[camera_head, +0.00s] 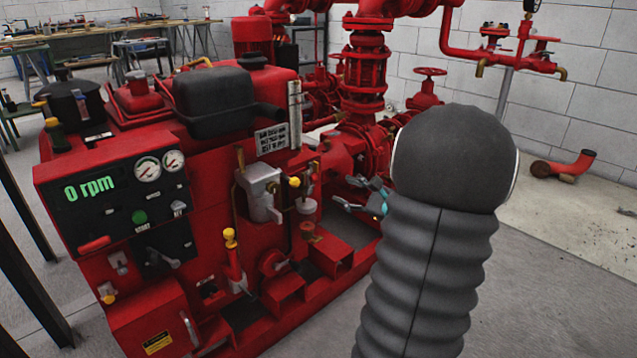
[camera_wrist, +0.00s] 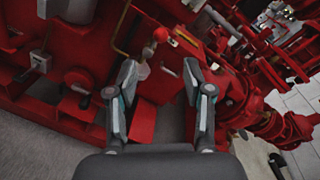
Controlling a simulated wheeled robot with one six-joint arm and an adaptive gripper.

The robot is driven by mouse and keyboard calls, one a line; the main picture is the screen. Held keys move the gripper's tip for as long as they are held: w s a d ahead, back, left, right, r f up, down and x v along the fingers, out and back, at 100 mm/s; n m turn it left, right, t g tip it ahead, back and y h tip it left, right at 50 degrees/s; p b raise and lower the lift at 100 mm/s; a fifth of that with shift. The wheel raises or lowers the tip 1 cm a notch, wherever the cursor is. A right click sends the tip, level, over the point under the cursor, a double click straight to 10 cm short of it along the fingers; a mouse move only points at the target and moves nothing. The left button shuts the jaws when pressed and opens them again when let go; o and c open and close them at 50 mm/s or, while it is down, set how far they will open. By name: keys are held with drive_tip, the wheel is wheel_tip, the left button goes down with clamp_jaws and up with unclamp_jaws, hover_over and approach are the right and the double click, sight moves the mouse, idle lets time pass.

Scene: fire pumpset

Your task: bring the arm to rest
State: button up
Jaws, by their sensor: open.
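My gripper (camera_head: 362,194) shows in the head view, partly hidden behind my own dark, ribbed arm, in front of the red pumpset (camera_head: 215,190). In the wrist view my gripper (camera_wrist: 160,75) has its two grey fingers apart, with nothing held between them. A red knob (camera_wrist: 160,34) lies beyond the fingertips there, at the top of the gap. I cannot tell how close the fingertips are to the machine.
The control panel (camera_head: 118,193) reads "0 rpm". A yellow-topped lever (camera_head: 231,240) and a grey box (camera_head: 262,192) stick out from the pumpset. Red pipes (camera_head: 368,65) rise behind. Workbenches (camera_head: 110,35) stand at the back left. Grey floor (camera_head: 560,290) is open at the right.

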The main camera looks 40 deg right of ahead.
drive_tip(key=shift+f, duration=0.1)
drive_tip(key=s+a+f+n+g+y+p, duration=0.1)
drive_tip(key=s+a+f+n+g+y, duration=0.1)
drive_tip(key=s+a+f+n+g, duration=0.3)
drive_tip(key=s+a+f+n+g+y, duration=0.1)
drive_tip(key=s+a+f+n+g, duration=0.2)
drive_tip(key=a, duration=0.4)
drive_tip(key=s+a+r+n+g+h+p, duration=0.1)
drive_tip(key=s+a+r+n+p, duration=0.3)
drive_tip(key=a+r+n, duration=0.5)
drive_tip(key=s+a+r+n+g+h+p, duration=0.2)
drive_tip(key=s+a+r+n+h+p, duration=0.2)
drive_tip(key=a+r+n, duration=0.5)
drive_tip(key=s+a+n, duration=0.1)
drive_tip(key=s+a, duration=0.1)
drive_tip(key=a, duration=0.3)
drive_tip(key=shift+h+p, duration=0.3)
drive_tip(key=shift+p, duration=0.05)
